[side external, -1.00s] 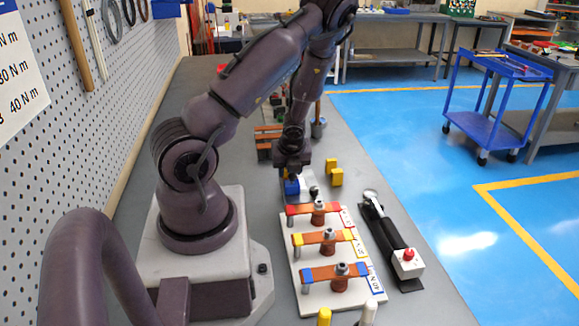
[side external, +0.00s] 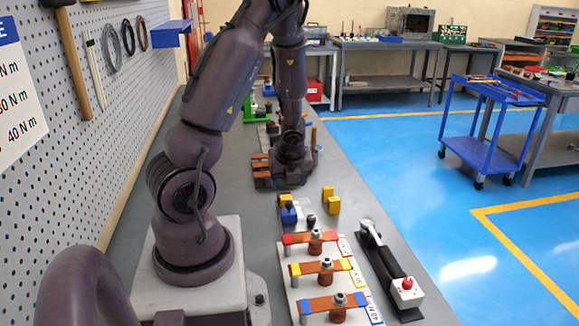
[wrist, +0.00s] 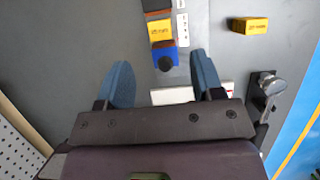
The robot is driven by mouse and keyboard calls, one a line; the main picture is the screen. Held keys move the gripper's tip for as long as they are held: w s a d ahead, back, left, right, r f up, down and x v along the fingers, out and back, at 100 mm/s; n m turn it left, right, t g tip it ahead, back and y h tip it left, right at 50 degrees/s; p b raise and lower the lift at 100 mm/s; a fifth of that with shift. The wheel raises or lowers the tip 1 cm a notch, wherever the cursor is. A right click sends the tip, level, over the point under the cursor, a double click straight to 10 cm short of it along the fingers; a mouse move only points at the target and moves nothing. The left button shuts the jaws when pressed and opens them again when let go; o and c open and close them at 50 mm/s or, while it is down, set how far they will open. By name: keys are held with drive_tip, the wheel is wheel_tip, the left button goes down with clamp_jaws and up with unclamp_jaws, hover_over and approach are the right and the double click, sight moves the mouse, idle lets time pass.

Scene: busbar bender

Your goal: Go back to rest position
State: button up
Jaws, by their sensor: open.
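My gripper (side external: 291,172) hangs over the bench, beyond the busbar board in the side view; its fingers are hard to make out there. In the wrist view my gripper (wrist: 160,62) has its two blue fingers wide apart with nothing held between them. The blue block with a dark knob (side external: 289,214) stands beyond the board, clear of my gripper. In the wrist view the blue block (wrist: 164,54) shows beneath the gap between the fingers.
The white board (side external: 300,298) carries copper bars with red, yellow and blue ends. A torque wrench (side external: 385,255) lies right of it. A yellow block (side external: 331,202) sits near the blue one. A pegboard (side external: 100,150) walls the left. The bench's right strip is fairly clear.

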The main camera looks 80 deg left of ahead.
drive_tip(key=d+r+n+t+h, duration=0.4)
drive_tip(key=d+r+n, duration=1.4)
drive_tip(key=d+r, duration=0.6)
drive_tip(key=d+t, duration=0.1)
drive_tip(key=d, duration=0.2)
drive_tip(key=shift+s+d+t, duration=0.2)
drive_tip(key=shift+t, duration=0.1)
